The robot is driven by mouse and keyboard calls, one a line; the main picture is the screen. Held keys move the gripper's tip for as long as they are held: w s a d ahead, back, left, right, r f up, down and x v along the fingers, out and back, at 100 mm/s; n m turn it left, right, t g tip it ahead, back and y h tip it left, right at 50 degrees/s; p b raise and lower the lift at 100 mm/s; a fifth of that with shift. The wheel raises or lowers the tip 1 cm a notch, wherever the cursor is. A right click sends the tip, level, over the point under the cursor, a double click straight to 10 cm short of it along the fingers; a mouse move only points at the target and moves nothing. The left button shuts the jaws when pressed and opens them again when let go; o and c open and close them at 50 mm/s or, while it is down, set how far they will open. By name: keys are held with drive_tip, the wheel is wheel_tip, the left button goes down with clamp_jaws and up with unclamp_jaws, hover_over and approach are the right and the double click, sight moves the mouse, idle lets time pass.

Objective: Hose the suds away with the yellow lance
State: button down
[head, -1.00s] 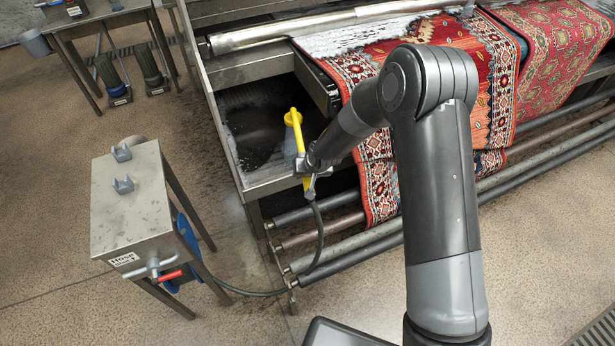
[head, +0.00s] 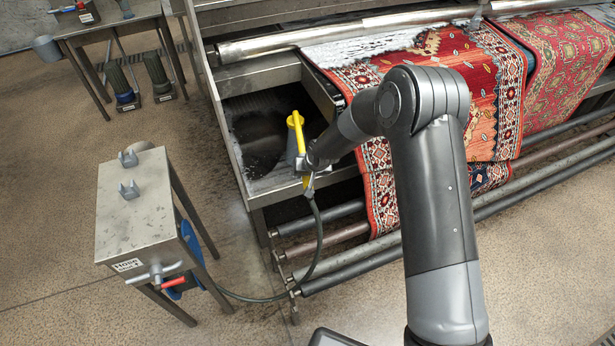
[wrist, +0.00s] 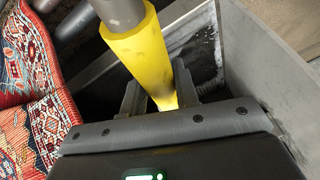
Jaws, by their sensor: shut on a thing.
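My gripper (head: 303,168) is shut on the yellow lance (head: 298,133), which stands roughly upright at the left front corner of the wash machine. In the wrist view the yellow lance (wrist: 143,58) passes between the two fingers (wrist: 157,92). A dark hose (head: 319,235) runs from the lance's lower end down to the floor and back to the hose stand. White suds (head: 370,46) lie along the upper left part of the red patterned rug (head: 440,75). No water is visible from the lance.
The steel hose stand (head: 135,215) at left has two empty grey cradles and a red-handled valve (head: 172,282). A dark open basin (head: 262,135) lies beside the lance. Rollers (head: 345,262) run below the rug. A second table (head: 110,25) stands at back left.

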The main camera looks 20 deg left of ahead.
drive_tip(key=shift+w+a, duration=1.3)
drive_tip(key=shift+w+r, duration=0.1)
